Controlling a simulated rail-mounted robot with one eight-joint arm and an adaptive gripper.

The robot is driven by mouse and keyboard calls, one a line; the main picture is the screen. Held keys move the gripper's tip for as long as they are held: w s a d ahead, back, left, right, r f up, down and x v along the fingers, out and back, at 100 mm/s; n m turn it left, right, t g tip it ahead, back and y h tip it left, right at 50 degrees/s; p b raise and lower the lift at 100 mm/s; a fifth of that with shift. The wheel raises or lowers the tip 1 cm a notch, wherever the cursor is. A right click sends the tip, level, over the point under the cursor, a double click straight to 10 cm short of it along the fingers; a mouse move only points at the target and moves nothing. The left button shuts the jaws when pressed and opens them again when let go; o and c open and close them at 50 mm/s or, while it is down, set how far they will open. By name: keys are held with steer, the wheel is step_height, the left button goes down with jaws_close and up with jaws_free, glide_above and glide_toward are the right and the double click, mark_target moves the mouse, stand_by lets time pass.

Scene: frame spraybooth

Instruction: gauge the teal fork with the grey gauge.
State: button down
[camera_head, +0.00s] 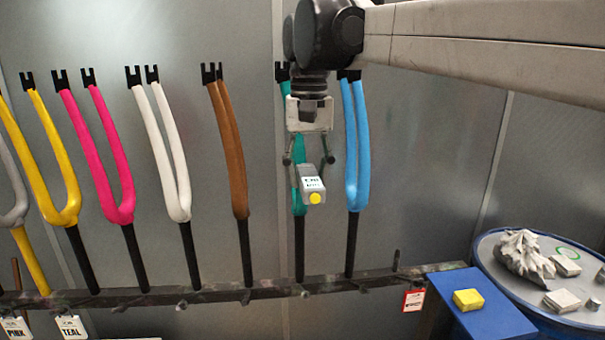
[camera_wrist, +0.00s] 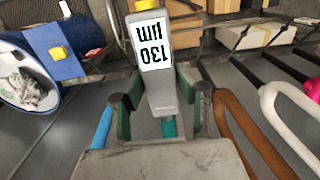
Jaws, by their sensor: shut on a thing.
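The teal fork (camera_head: 299,200) hangs upright on the rack between the brown and blue forks, partly hidden behind my arm and gripper. My gripper (camera_head: 309,158) is in front of it, shut on the grey gauge (camera_head: 312,183). The gauge has a yellow round spot on its end. In the wrist view the gauge (camera_wrist: 158,85) sits between my fingers (camera_wrist: 162,97), and its display reads 130 µm, upside down. A bit of the teal fork (camera_wrist: 169,127) shows just below the gauge there. I cannot tell whether the gauge touches the fork.
A brown fork (camera_head: 231,150) is close on the left and a blue fork (camera_head: 357,150) close on the right. White, pink and yellow forks hang further left. A blue board (camera_head: 480,310) with a yellow block (camera_head: 468,299) and a drum top (camera_head: 500,262) are at lower right.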

steer(key=shift+d, duration=0.1)
steer(key=shift+w+a+p, duration=0.15)
steer(key=shift+w+p, duration=0.1)
steer(key=shift+w, duration=1.05)
steer(key=shift+w+a+p, duration=0.1)
steer(key=shift+w+p, duration=0.15)
steer(key=shift+w, duration=1)
steer(key=shift+w+a, duration=0.1)
steer(key=shift+w, duration=0.85)
steer(key=shift+s, duration=0.1)
stand_by(0.7)
steer(key=shift+s+d, duration=0.2)
steer(key=shift+s, duration=1.8)
steer(key=shift+s+d, duration=0.2)
steer(key=shift+s, duration=1.75)
